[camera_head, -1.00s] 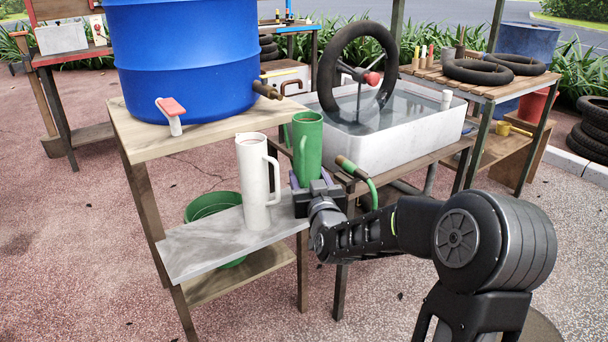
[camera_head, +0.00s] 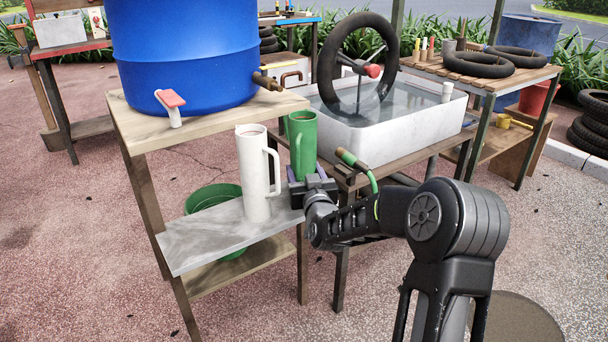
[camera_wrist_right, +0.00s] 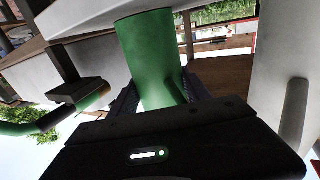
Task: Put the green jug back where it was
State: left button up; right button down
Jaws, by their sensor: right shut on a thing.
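The green jug (camera_head: 302,143) stands upright at the right end of the grey shelf (camera_head: 205,240), beside the tall white jug (camera_head: 256,180). My right gripper (camera_head: 311,188) is shut on the green jug's lower part. The jug's base is hidden behind the gripper, so I cannot tell whether it touches the shelf. In the right wrist view the green jug (camera_wrist_right: 152,60) is between the fingers, with the white jug (camera_wrist_right: 285,80) close on the right. My left gripper is not in view.
A blue barrel (camera_head: 185,60) with a tap stands on the wooden stand above the shelf. A white water basin (camera_head: 400,135) holding a tyre is to the right. A hose with a green end (camera_head: 355,162) hangs near my right arm. A green bucket (camera_head: 212,197) is below.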

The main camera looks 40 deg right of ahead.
jog(key=shift+f, duration=0.1)
jog(key=shift+c, duration=2.4)
grip_release()
jog(key=shift+r, duration=0.2)
jog(key=shift+s+a, duration=0.1)
jog(key=shift+s, duration=0.05)
jog(key=p+v, duration=0.1)
jog(key=v, duration=1)
jog(key=shift+s+p, duration=0.35)
